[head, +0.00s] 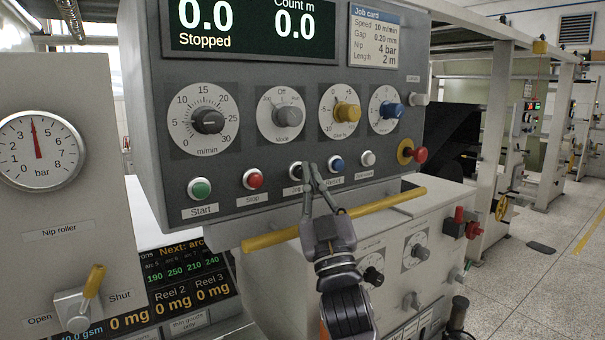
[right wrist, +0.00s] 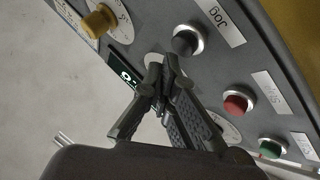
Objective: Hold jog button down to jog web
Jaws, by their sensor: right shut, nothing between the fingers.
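The jog button (head: 295,169) is a black round button in the row on the grey control panel (head: 225,215). In the head view my right gripper partly covers it and its label. My right gripper (head: 308,167) reaches up from below, its fingers shut and empty, with the tips beside the jog button. In the right wrist view the black jog button (right wrist: 187,41) shows clear next to its Jog label, just beyond the shut fingertips (right wrist: 168,66); they look apart from it. The display (head: 250,28) reads Stopped, 0.0 and count 0.0. My left gripper is not in view.
Green start (head: 200,188) and red stop (head: 253,179) buttons sit left of jog; the blue reset button (head: 336,163) sits right. The mode dial (head: 287,115) is above. A red knob (head: 420,155) sticks out at right. A yellow bar (head: 340,217) runs below the panel.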

